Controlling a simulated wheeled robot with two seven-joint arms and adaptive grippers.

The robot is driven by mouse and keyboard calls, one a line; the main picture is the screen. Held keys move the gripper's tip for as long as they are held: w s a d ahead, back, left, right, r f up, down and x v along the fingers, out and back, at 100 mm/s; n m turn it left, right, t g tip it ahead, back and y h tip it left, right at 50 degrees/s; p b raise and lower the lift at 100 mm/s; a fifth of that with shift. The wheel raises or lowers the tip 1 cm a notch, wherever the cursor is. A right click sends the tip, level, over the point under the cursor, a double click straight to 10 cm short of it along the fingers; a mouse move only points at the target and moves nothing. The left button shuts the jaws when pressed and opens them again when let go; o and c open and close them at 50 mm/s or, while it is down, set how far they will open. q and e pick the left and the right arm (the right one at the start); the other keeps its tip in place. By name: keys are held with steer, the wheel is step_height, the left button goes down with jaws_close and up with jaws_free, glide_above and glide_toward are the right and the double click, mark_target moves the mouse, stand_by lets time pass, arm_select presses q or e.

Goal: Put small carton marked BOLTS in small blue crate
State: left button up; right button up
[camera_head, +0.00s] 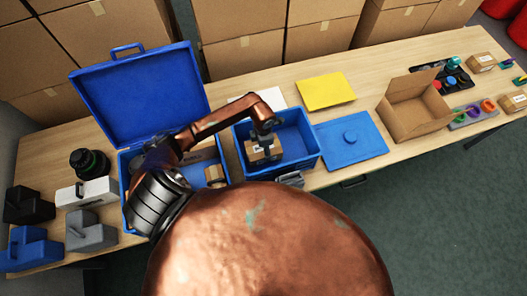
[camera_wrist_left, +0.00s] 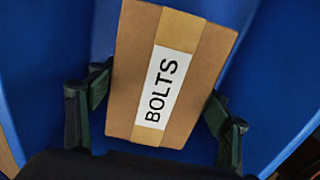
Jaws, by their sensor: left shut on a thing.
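The small brown carton marked BOLTS (camera_wrist_left: 168,75) is between the two fingers of my left gripper (camera_wrist_left: 155,115), and its white label faces the wrist camera. In the head view my left gripper (camera_head: 264,141) points down and is shut on the carton (camera_head: 263,154). The carton is within the rim of the small blue crate (camera_head: 309,146); whether it touches the crate floor I cannot tell. Blue crate walls surround it in the wrist view. My right gripper is not in view.
A large blue box with raised lid (camera_head: 145,92) stands left of the crate, with cartons inside. A blue lid (camera_head: 350,136) lies to the right, a yellow sheet (camera_head: 325,91) behind, and an open cardboard box (camera_head: 414,106) further right.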

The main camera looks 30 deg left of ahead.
arm_select(q)
steer(key=shift+f, duration=1.6)
steer(key=shift+f, duration=0.15)
steer(key=o, duration=1.3)
step_height(320, 180, up, 12)
steer(key=shift+r, duration=0.2)
